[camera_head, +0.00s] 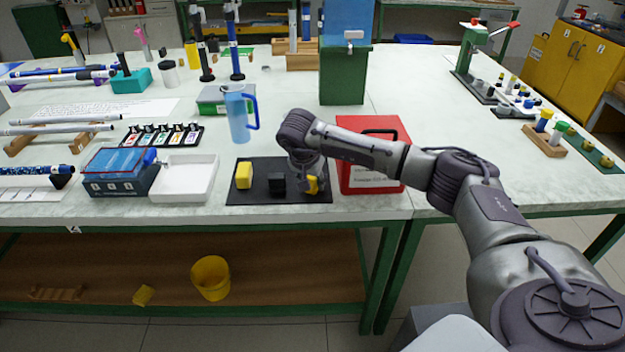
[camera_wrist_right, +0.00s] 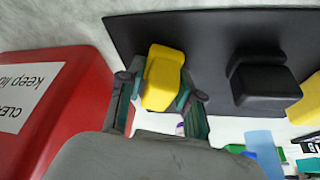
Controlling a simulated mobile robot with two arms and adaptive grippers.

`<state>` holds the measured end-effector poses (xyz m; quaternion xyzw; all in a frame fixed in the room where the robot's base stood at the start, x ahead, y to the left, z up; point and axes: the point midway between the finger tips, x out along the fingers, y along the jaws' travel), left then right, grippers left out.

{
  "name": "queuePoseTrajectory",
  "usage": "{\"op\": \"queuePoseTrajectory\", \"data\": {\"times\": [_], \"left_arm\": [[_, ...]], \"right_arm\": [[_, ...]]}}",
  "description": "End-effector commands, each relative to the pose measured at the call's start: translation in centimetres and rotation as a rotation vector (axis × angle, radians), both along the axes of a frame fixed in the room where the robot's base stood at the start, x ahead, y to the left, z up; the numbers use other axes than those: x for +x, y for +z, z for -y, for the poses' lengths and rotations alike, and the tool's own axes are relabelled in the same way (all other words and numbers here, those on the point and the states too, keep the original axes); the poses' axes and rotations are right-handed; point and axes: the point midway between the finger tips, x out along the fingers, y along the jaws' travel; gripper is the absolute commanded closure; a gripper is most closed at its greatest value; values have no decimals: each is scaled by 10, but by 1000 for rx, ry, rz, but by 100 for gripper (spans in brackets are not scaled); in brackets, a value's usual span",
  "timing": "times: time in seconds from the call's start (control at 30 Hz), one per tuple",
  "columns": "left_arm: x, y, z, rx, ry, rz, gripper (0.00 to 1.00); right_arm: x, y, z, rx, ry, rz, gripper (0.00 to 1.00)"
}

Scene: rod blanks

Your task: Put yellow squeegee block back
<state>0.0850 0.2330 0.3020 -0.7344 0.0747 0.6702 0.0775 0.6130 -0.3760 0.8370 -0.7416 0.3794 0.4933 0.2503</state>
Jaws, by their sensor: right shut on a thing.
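My right gripper (camera_head: 309,180) reaches down over the right end of a black mat (camera_head: 262,198). It is shut on a yellow squeegee block (camera_head: 312,185), which also shows between the two fingers in the right wrist view (camera_wrist_right: 163,76). The block is at or just above the mat; I cannot tell whether it touches. A black block (camera_head: 277,184) sits on the mat to its left in the head view. Another yellow block (camera_head: 244,175) sits at the mat's left end, and its edge shows in the wrist view (camera_wrist_right: 307,101). My left gripper is not in view.
A red box (camera_head: 372,130) stands close to the right of the mat. A white tray (camera_head: 184,181) lies to its left, and a blue jug (camera_head: 238,115) stands behind it. A yellow bucket (camera_head: 210,278) and a yellow piece (camera_head: 143,295) are on the lower shelf.

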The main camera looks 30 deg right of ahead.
Motion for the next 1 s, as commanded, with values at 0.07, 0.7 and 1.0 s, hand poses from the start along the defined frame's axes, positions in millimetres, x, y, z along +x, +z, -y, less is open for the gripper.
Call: {"op": "queuePoseTrajectory", "data": {"times": [0.07, 0.7, 1.0], "left_arm": [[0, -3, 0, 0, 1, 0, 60], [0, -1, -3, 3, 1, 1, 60], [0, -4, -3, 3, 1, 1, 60]], "right_arm": [[0, -3, 0, 0, 0, 0, 93], [-3, 17, -5, 1, 0, 3, 40], [-17, 76, -26, 0, 2, 4, 40]]}}
